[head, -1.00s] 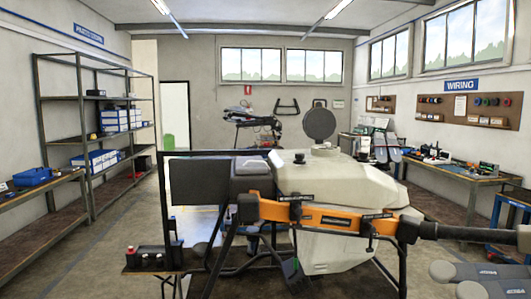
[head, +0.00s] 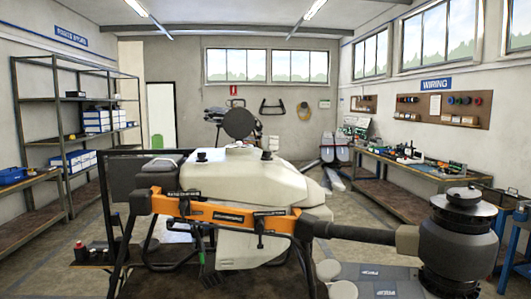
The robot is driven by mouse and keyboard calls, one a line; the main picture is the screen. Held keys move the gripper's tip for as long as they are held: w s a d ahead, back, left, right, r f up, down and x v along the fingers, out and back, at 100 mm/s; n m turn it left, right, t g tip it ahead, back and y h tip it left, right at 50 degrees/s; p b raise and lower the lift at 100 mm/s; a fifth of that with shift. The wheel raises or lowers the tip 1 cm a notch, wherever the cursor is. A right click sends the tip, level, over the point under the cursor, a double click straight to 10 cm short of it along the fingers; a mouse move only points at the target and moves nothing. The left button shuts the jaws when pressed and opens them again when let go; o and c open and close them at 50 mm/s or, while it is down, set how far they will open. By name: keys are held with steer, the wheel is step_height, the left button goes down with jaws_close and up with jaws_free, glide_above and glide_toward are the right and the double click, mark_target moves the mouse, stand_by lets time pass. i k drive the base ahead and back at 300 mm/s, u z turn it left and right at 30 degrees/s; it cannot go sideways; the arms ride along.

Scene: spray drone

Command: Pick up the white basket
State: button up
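I cannot make out a white basket in the head view. The pale rounded body in the middle is the tank of a large spray drone (head: 255,182), with an orange folding arm (head: 225,214) across its front. My gripper is not in view.
The drone's black arm ends in a dark motor (head: 460,240) at the near right. A metal shelf (head: 60,130) with white and blue boxes (head: 97,120) stands at left. A workbench (head: 405,168) runs along the right wall. A small stand with dark items (head: 92,252) is at lower left.

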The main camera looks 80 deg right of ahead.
mark_target(239, 144)
steer(key=k, duration=0.8)
steer(key=z, duration=1.65)
